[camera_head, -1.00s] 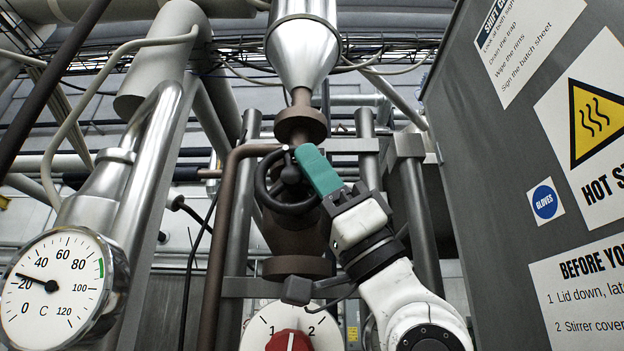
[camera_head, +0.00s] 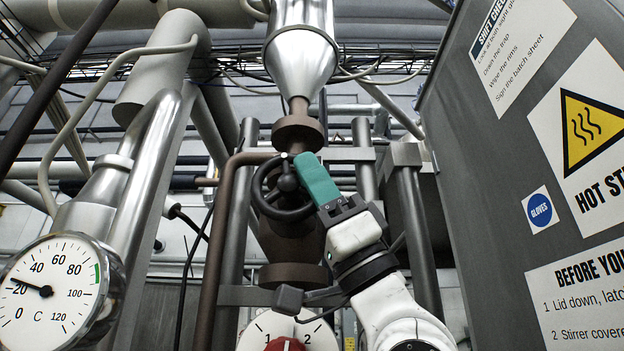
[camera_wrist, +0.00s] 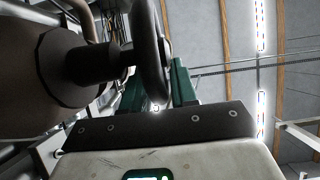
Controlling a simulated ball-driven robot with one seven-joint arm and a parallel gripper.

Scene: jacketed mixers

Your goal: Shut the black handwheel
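The black handwheel (camera_head: 260,199) sits on a brown valve body (camera_head: 291,245) below a shiny metal cone, its face towards me. My gripper (camera_head: 308,170), with teal fingers, is at the right side of the wheel and reaches over its rim near the hub. In the wrist view the wheel's rim (camera_wrist: 150,45) runs down between the two teal fingers (camera_wrist: 157,95), with little or no gap beside it. The fingers look shut on the rim; the contact on the far side is hidden.
A grey cabinet (camera_head: 470,160) with signs stands close on the right. A round dial gauge (camera_head: 62,285) and thick pipes (camera_head: 145,165) are on the left. A brown pipe (camera_head: 217,250) runs just left of the valve. A numbered dial with a red knob (camera_head: 285,344) is below.

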